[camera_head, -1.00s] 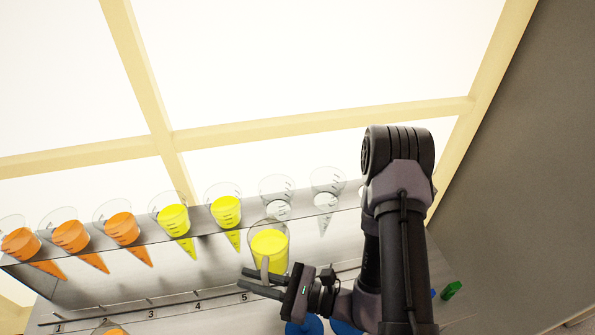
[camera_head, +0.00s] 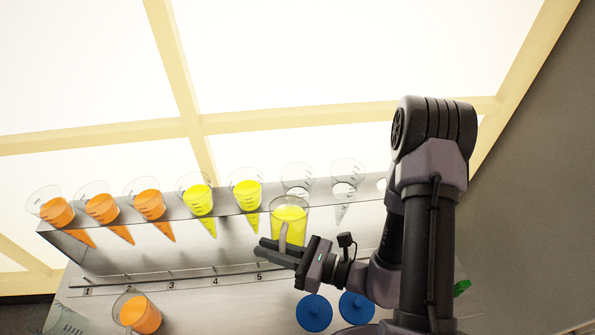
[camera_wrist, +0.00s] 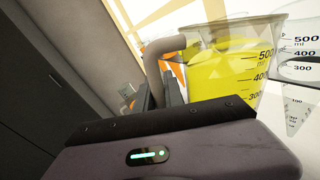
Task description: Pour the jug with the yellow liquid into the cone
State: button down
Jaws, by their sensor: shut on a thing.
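The jug with yellow liquid (camera_head: 289,221) is held upright by its handle in my gripper (camera_head: 284,246), in front of the shelf. In the wrist view the jug (camera_wrist: 225,75) fills the upper middle, its liquid level. My gripper is shut on the handle (camera_wrist: 155,62). Behind the jug in the head view is an empty clear cone (camera_head: 297,178), partly hidden by it. Another empty cone (camera_head: 347,174) is to its right. Two cones hold yellow liquid, one (camera_head: 199,199) and one (camera_head: 246,195), left of the jug.
Cones with orange liquid (camera_head: 102,208) stand at the left of the metal shelf (camera_head: 170,262). A jug with orange liquid (camera_head: 140,314) and a clear empty-looking vessel (camera_head: 66,320) stand lower left. Two blue round objects (camera_head: 314,313) lie below my gripper. A green object (camera_head: 461,288) is at right.

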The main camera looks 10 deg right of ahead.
aim_at(271, 219)
jog(key=shift+w+d+r+m, duration=0.1)
jog(key=shift+w+r+m, duration=0.25)
jog(key=shift+r, duration=0.15)
jog(key=shift+w+d+r+m, duration=0.1)
jog(key=shift+w+r+m, duration=0.1)
jog(key=shift+r+m, duration=0.2)
jog(key=shift+w+r+m+g, duration=0.3)
jog(key=shift+w+r+m, duration=0.05)
jog(key=shift+r, duration=0.3)
jog(key=shift+w+d+r+m+b, duration=0.15)
jog(key=shift+w+r+m+b, duration=0.2)
jog(key=shift+r, duration=0.45)
jog(key=shift+w+d+r+m+b, duration=0.15)
jog(key=shift+w+r+m, duration=0.25)
jog(key=shift+r, duration=0.35)
jog(key=shift+r, duration=0.1)
jog(key=shift+r, duration=0.1)
jog(key=shift+w+r, duration=0.1)
jog(key=shift+r, duration=0.1)
jog(key=shift+w+d+r+m+g+h+p, duration=0.2)
jog(key=shift+r+m+p, duration=0.25)
jog(key=shift+p, duration=0.6)
jog(key=shift+w+a+r+m+g+p, duration=0.2)
jog(key=shift+r+m+p, duration=0.3)
jog(key=shift+p, duration=0.6)
jog(key=shift+w+d+r+m+g+h+p, duration=0.1)
jog(key=shift+w+d+r+m+p, duration=0.35)
jog(key=shift+p, duration=0.6)
dwell(1.3)
